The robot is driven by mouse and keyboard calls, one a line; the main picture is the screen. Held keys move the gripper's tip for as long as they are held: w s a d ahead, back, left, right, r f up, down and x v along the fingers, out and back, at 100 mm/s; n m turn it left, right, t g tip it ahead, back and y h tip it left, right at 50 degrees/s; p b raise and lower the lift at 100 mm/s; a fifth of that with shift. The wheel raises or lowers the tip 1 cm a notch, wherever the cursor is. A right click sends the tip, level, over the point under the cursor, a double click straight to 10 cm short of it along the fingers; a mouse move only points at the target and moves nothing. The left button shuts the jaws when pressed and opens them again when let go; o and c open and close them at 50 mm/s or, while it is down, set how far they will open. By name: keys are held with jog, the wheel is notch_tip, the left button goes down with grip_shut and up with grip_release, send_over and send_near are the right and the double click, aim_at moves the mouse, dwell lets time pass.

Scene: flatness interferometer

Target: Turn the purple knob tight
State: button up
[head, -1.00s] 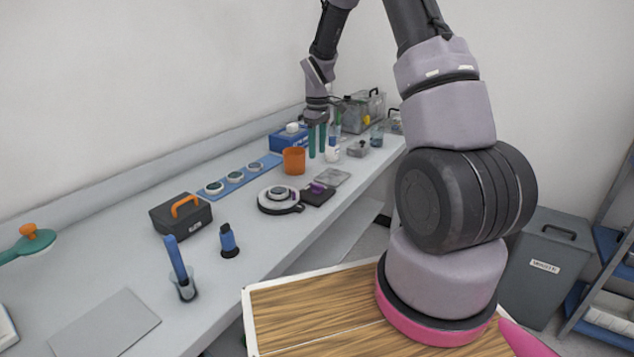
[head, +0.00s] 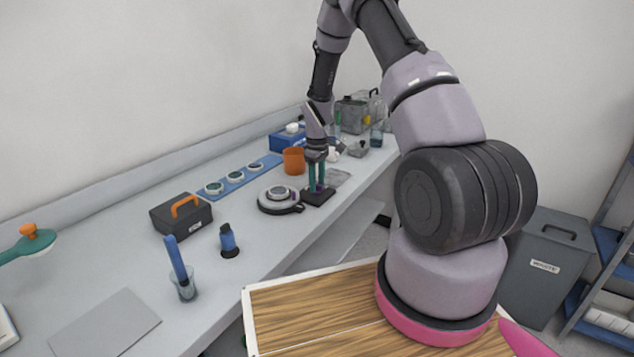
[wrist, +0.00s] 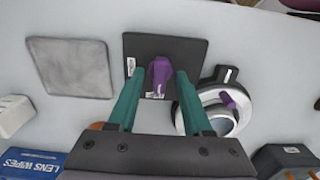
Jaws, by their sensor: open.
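The purple knob (wrist: 159,74) stands on a flat black plate (wrist: 190,48) on the bench, in the middle of the wrist view. In the head view the plate (head: 320,197) lies to the right of the round silver-and-black device, and the knob is mostly hidden by my fingers. My gripper (wrist: 157,88) is open, with one teal finger on each side of the knob and gaps showing between. In the head view my gripper (head: 317,190) points down over the plate. The round device (wrist: 222,100) beside the plate carries a smaller purple piece (wrist: 232,97).
A grey square pad (wrist: 70,67) lies on the other side of the plate. An orange cup (head: 293,160), a blue strip with round pieces (head: 240,173) and a lens wipes box (wrist: 30,163) are close by. The bench front (head: 285,235) is clear.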

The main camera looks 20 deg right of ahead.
grip_shut()
